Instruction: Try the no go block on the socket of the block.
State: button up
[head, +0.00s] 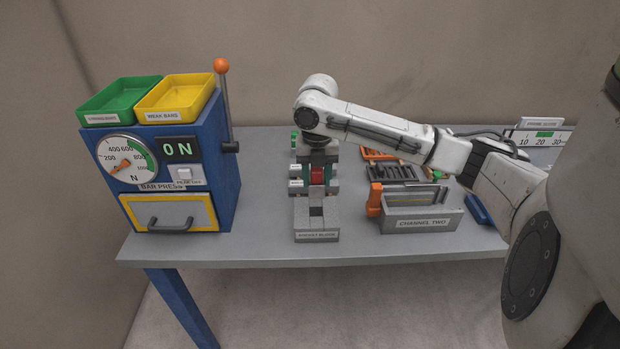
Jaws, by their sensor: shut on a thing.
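My gripper (318,163) points down over the middle of the table, at the back end of a grey stepped block (316,217). It is shut on a small red piece (317,176), which shows between grey and teal parts. The red piece may be the no go block, but its label is not visible. I cannot tell whether the red piece touches the block.
A blue bar press (180,165) with green and yellow trays stands on the left. A grey fixture labelled channel two (423,222), with an orange part (374,200), stands on the right. Slotted trays (393,172) lie behind it. The table (262,215) is clear between press and block.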

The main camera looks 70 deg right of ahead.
aim_at(316, 195)
jog(key=shift+f+b, duration=2.25)
jog(key=shift+f, duration=0.85)
jog(key=shift+f, duration=0.1)
jog(key=shift+r+p, duration=2.85)
jog(key=shift+r, duration=0.7)
jog(key=shift+d, duration=0.15)
